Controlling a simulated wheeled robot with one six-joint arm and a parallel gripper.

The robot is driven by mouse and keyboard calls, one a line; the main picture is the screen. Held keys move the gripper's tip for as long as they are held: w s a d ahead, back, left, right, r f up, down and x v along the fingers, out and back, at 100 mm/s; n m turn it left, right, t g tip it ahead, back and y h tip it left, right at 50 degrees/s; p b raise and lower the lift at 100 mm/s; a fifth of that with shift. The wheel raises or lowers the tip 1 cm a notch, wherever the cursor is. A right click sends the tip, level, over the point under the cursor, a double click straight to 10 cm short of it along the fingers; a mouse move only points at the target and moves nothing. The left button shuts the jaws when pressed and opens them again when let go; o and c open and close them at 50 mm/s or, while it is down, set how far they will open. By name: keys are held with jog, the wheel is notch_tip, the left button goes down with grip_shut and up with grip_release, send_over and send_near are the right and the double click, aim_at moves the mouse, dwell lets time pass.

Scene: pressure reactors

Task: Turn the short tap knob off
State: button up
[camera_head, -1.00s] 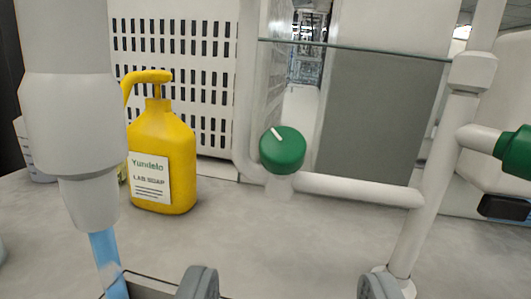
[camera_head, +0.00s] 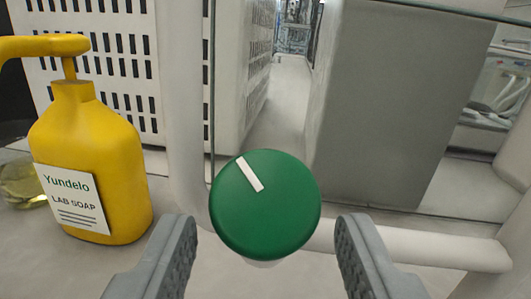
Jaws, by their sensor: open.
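The short tap knob (camera_head: 268,212) is a round green knob with a white marker line on its face, near the picture's middle. The line points up and to the left. The knob sits on the white pipework behind it. My gripper (camera_head: 270,245) is open, with one grey finger to the left of the knob and one to the right. Clear gaps show between the knob and both fingers. How deep the fingertips reach beside the knob is hard to tell.
A yellow soap bottle (camera_head: 92,150) with a pump stands on the counter at left. A white pipe (camera_head: 420,246) runs right from behind the knob. A white perforated panel (camera_head: 125,60) and a grey block (camera_head: 390,110) stand behind.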

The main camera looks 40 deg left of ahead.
aim_at(264, 256)
jog(key=shift+x, duration=1.95)
jog(key=c, duration=0.7)
